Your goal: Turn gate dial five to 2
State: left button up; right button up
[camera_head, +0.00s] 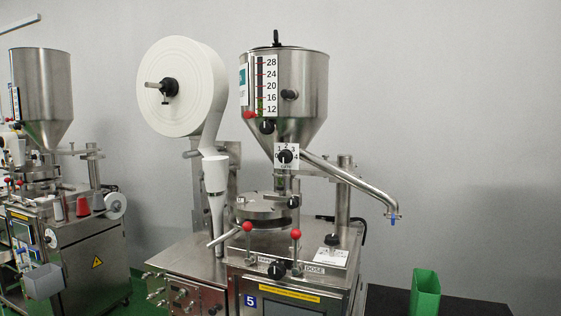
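The gate dial (286,157) is a black round knob on a white square plate on the front of the hopper's lower cone. The plate carries numbers around the knob, with 2 at the top and GATE printed below. The knob's pointer is too small to read. The machine (250,301) below bears a blue label with the number 5. Neither of my grippers shows in this view, and nothing touches the dial.
The steel hopper (310,85) has a level scale (267,85). A white paper roll (192,85) hangs to its left. A bent steel pipe (355,183) reaches right of the dial. Red-knobbed levers (296,235) stand below. A green bin (425,292) is at lower right. Another machine (75,240) stands left.

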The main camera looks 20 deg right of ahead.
aim_at(285, 155)
jog(key=i+l+z, duration=0.3)
jog(key=i+l, duration=0.4)
